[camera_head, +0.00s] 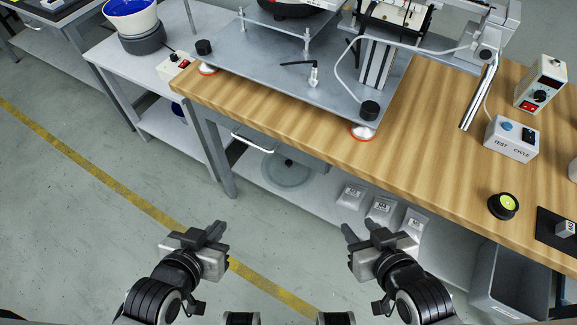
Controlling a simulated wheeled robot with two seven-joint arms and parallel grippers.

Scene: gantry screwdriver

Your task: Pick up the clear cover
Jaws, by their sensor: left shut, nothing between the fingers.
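A round, see-through cover (276,177) with a dark knob lies on the grey lower shelf under the wooden workbench. The bench top and a drawer front with a handle are just above it in the picture. My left gripper (216,231) is shut and empty, in front of the bench and below left of the cover in the picture. My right gripper (361,228) is open with nothing between its fingers, below right of the cover. Both grippers are apart from the cover.
Small labelled bins (380,209) stand right of the cover on the shelf. A grey bin (510,285) stands lower right. The floor at left is clear.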

